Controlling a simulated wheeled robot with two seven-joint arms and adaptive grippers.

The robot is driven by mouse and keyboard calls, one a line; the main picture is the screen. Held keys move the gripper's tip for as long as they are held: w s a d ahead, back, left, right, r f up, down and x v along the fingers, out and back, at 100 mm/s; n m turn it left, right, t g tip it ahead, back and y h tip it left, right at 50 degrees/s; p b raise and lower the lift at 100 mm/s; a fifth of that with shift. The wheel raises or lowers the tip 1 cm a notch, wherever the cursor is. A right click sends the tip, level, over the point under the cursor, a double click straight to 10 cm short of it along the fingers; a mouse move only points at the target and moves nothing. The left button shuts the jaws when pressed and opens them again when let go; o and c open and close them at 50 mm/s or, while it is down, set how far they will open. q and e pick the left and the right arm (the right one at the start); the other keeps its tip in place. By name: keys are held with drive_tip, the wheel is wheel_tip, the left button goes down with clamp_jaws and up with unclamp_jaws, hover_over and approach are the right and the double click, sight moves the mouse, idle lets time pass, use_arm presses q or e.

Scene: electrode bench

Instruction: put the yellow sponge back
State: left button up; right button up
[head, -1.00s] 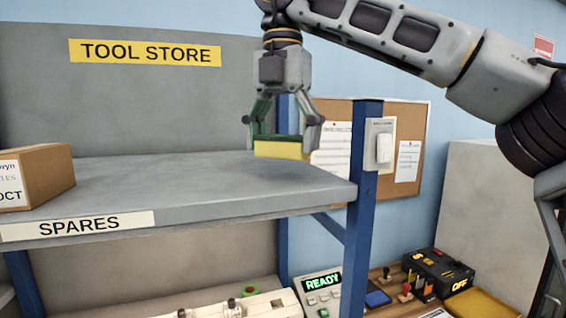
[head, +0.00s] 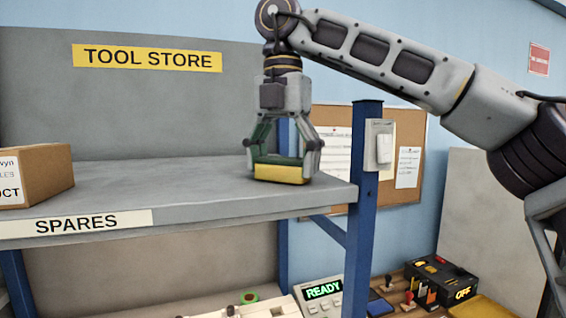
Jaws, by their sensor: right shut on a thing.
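The yellow sponge (head: 279,174), with a green upper layer, is at the right end of the grey upper shelf (head: 190,182) marked SPARES. My right gripper (head: 283,160) points down and is shut on the sponge. The sponge's underside appears to be at or very close to the shelf surface; I cannot tell whether its full weight rests there. My left gripper is not in view.
A cardboard box (head: 38,175) stands at the shelf's left end, with bare shelf between it and the sponge. A blue post (head: 362,200) with a switch box (head: 380,145) rises at the shelf's right corner. Bench equipment, including a READY display (head: 323,290), lies below.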

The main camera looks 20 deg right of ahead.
sight(283, 158)
drive_tip(key=shift+f, duration=0.2)
drive_tip(key=o, duration=1.1)
drive_tip(key=shift+c, duration=0.2)
drive_tip(key=shift+r, duration=0.15)
drive_tip(key=shift+r+p, duration=2.45)
drive_tip(key=shift+r, duration=3.55)
